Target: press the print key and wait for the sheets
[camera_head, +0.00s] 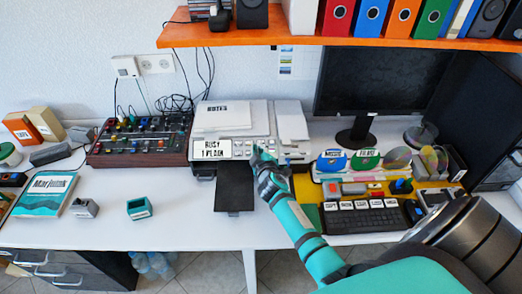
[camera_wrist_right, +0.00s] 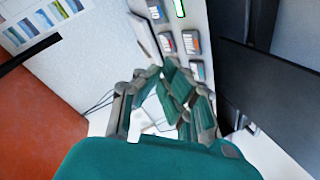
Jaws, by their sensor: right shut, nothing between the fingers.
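The printer (camera_head: 275,118) stands on the white desk against the wall, with a sheet marked NOTES on top and a label on its front left. Its dark output tray (camera_head: 235,193) sticks out at the front and looks empty. My right gripper (camera_head: 259,156) is shut and empty at the printer's front key panel; whether it touches a key cannot be told. In the right wrist view the gripper's fingertips (camera_wrist_right: 170,72) are together close to several grey keys (camera_wrist_right: 191,43), one edged in green (camera_wrist_right: 180,8). My left gripper is not in view.
A mixer with knobs (camera_head: 130,150) stands left of the printer. A monitor (camera_head: 375,80), disc holders (camera_head: 350,162) and a black keyboard (camera_head: 365,218) are on the right. An orange shelf (camera_head: 225,36) overhangs the back.

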